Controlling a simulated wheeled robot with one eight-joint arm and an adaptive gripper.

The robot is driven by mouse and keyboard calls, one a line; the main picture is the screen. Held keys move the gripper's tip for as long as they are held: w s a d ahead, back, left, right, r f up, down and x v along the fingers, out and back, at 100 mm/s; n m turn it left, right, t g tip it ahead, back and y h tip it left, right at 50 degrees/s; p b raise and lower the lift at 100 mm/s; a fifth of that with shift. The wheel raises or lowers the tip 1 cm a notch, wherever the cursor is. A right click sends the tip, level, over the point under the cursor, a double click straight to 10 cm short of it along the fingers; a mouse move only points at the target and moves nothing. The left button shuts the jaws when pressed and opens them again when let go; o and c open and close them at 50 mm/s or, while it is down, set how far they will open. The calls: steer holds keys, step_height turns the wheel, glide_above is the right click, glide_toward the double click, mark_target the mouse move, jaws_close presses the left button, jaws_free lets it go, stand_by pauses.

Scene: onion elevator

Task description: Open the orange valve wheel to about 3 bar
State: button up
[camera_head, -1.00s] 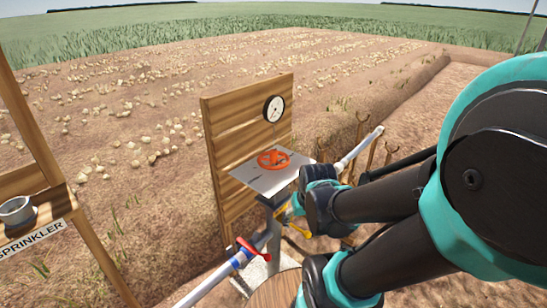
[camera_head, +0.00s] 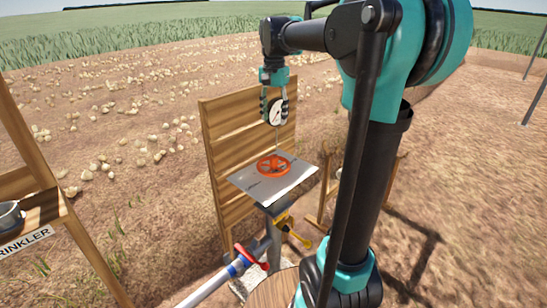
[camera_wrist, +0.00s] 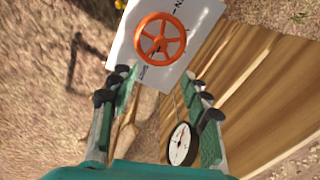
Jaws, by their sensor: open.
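The orange valve wheel (camera_head: 273,165) lies flat on a grey-white plate (camera_head: 290,190) in the head view. It also shows in the wrist view (camera_wrist: 160,38), beyond my fingertips. My gripper (camera_head: 275,100) points down above the wheel, clear of it, with its fingers apart and nothing between them. In the wrist view my gripper (camera_wrist: 163,88) is open, one finger on each side. The round white pressure gauge (camera_head: 276,115) shows between the fingers in the head view, partly covered by them. It also shows in the wrist view (camera_wrist: 180,144); its reading is too small to tell.
A wooden board (camera_head: 225,150) stands behind the plate. Below are a pipe with a red handle (camera_head: 250,257) and a yellow handle (camera_head: 297,237). A wooden stand with a sprinkler sign (camera_head: 25,245) is at the left. The space above the wheel looks clear.

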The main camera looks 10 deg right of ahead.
mark_target(274, 156)
step_height(274, 156, down, 17)
steer(key=shift+f, duration=0.1)
stand_by(0.5)
steer(key=shift+c, duration=0.2)
jaws_close()
steer(key=shift+n, duration=0.4)
steer(key=n, duration=0.3)
steer(key=shift+n, duration=2.5)
